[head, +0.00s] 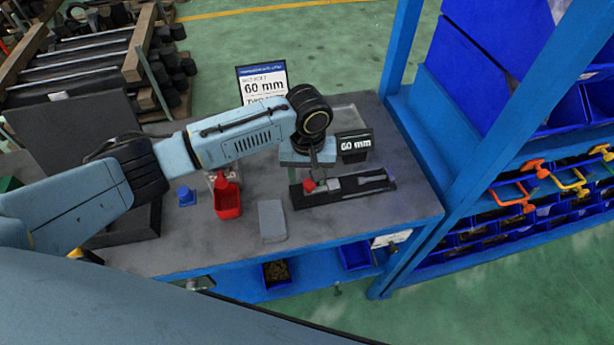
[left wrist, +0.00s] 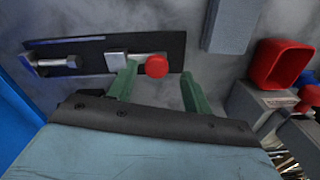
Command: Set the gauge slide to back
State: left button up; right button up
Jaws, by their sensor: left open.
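The gauge (head: 352,195) is a black base plate lying on the grey workbench, with a light metal slide block (head: 334,184) and a red knob (head: 309,185). My left gripper (head: 319,178) is pointed down over the knob end of the gauge. In the left wrist view its two green fingers (left wrist: 158,78) are open, and the red knob (left wrist: 156,66) shows between their tips. The slide block (left wrist: 117,62) is just left of the knob there, and a bolt-like metal part (left wrist: 52,64) lies at the plate's other end. I cannot tell whether a finger touches the knob. My right gripper is not seen.
A small black "60 mm" sign (head: 355,145) stands behind the gauge, with a larger "60 mm" card (head: 263,84) further back. A blue rack post (head: 440,215) rises at the right.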

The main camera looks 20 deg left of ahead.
pick_arm(q)
notch_tip(320, 180, up, 12)
dwell(0.3)
jog(key=shift+f, duration=0.1)
dwell(0.3)
